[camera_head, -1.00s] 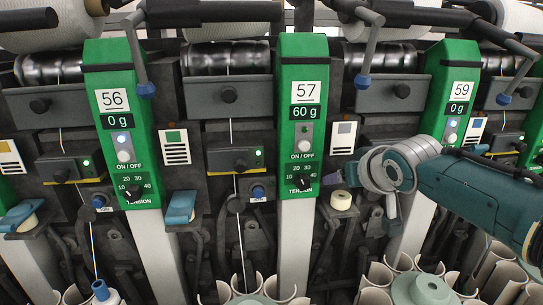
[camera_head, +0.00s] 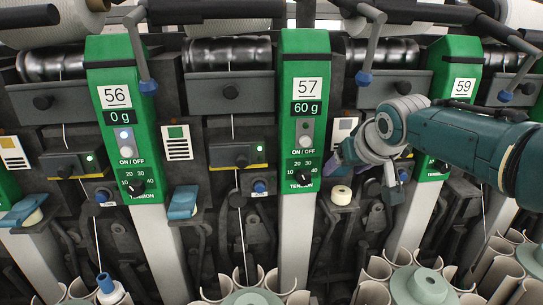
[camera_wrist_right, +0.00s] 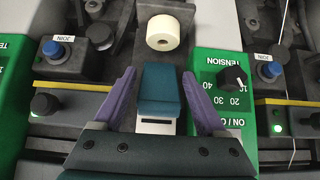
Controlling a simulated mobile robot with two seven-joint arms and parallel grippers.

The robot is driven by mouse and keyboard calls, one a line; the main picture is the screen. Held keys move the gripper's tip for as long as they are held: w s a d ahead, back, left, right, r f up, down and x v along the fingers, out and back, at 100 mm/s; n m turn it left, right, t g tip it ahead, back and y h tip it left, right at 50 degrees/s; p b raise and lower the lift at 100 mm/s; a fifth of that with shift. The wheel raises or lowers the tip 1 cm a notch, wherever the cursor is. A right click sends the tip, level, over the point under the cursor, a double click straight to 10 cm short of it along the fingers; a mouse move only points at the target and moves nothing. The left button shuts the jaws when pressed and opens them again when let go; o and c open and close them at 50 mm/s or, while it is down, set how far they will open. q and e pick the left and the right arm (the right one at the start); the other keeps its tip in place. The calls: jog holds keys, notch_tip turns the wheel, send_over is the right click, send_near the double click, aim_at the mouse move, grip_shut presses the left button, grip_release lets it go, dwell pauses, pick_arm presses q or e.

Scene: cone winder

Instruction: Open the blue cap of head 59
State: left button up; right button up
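The cap stands clear of a white roll (camera_wrist_right: 163,33), which is exposed; the roll also shows in the head view (camera_head: 341,195). In the head view the gripper hides this cap. My left gripper is not in view.
The head 57 panel (camera_head: 304,110) is close to the left of my right gripper. Another blue cap (camera_head: 183,203) lies over its roll between panels 56 and 57. Several upright tubes (camera_head: 380,268) stand along the bottom. A dark knob (camera_wrist_right: 235,77) sits beside the fingers.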

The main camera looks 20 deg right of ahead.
jog(key=shift+o, duration=1.1)
jog(key=shift+s+r+p, duration=0.15)
jog(key=shift+r+p, duration=0.15)
jog(key=shift+p, duration=0.05)
jog(key=p+v, duration=0.4)
jog(key=v, duration=0.5)
jog(key=shift+s+p, duration=0.2)
jog(key=shift+p, duration=0.2)
jog(key=shift+a, duration=0.1)
jog(key=shift+c, duration=0.3)
